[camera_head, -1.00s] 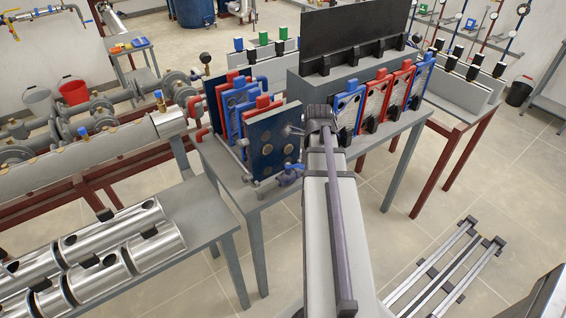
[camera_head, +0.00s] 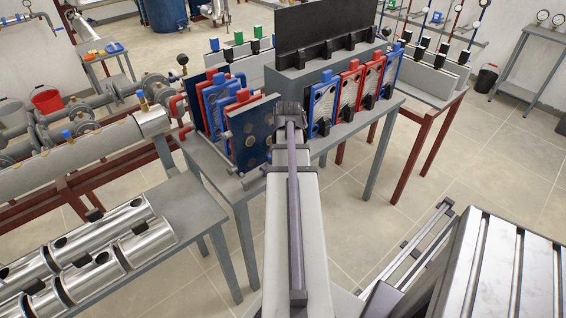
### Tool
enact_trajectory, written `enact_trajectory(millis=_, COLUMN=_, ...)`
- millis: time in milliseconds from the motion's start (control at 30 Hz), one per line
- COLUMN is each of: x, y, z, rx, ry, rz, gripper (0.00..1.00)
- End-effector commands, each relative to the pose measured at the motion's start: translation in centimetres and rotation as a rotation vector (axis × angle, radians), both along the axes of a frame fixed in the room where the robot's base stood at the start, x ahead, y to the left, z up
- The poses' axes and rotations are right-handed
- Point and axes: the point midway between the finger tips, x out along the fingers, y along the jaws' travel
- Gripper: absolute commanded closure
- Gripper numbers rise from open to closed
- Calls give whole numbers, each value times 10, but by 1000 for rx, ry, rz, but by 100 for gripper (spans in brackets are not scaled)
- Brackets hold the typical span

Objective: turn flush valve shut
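The plate exchanger (camera_head: 252,130), with a dark blue end plate and red and blue plates behind it, stands on a grey table (camera_head: 215,160). A grey pipe fitting (camera_head: 252,178) shows at the foot of the end plate. No blue valve handle shows there now; my arm covers the spot just right of the fitting. My gripper (camera_head: 289,110) is at the far end of my arm, in front of the end plate's right edge. I see it from behind and its fingers are hidden, so I cannot tell its opening or any contact.
Blue and red framed plates (camera_head: 348,90) stand in a grey rack right of my gripper. Steel cylinders (camera_head: 120,255) lie on a bench at front left. A slatted unit (camera_head: 500,270) stands at front right. Floor between it and the table is mostly clear.

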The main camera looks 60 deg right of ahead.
Motion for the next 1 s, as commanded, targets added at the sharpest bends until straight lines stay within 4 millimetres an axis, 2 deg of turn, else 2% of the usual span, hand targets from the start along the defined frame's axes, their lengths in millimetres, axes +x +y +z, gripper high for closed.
enact_trajectory(millis=333, x=0, y=1, z=0, rx=2, ry=-1, rz=-8, gripper=100)
enact_trajectory(millis=367, x=0, y=1, z=0, rx=2, ry=-1, rz=-8, gripper=73)
enact_trajectory(millis=633, x=0, y=0, z=0, rx=1, ry=-1, rz=-6, gripper=48)
enact_trajectory(millis=867, x=0, y=0, z=1, rx=1, ry=0, rz=-5, gripper=48)
enact_trajectory(millis=1000, x=0, y=0, z=16, rx=1, ry=0, rz=-5, gripper=48)
